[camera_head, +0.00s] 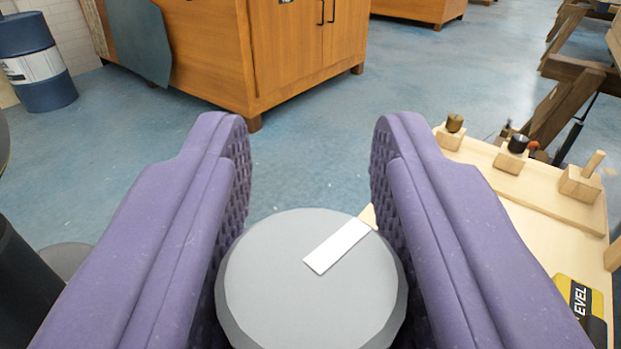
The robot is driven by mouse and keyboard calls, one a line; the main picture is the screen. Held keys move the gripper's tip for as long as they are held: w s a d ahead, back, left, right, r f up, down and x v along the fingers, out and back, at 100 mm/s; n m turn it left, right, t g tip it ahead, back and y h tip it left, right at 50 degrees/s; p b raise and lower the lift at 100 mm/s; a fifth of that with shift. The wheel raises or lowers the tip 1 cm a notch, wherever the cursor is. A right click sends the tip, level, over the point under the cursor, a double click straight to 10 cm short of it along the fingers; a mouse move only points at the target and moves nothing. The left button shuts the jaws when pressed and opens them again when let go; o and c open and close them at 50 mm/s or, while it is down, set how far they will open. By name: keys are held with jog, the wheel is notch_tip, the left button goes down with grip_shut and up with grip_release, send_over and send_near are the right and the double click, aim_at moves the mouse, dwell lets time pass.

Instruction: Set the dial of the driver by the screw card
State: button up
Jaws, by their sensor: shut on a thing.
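The grey round dial (300,290) fills the lower middle of the head camera view. Its flat top carries a white pointer bar that slants up to the right. A small pale tan wedge shows at the rim by the bar's upper end. My gripper (312,130) has purple ribbed fingers, one on each side of the dial, shut on it. The rest of the driver is hidden below the dial. I cannot make out a screw card in this view.
A pale wooden bench top (515,222) lies at right, with small wooden blocks holding pegs (580,178) near its far edge. A wooden cabinet (290,55) and blue drum (35,62) stand beyond open floor.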

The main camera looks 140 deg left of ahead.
jog(key=shift+f, duration=0.1)
dwell(0.3)
jog(key=o, duration=1)
jog(key=shift+c, duration=0.2)
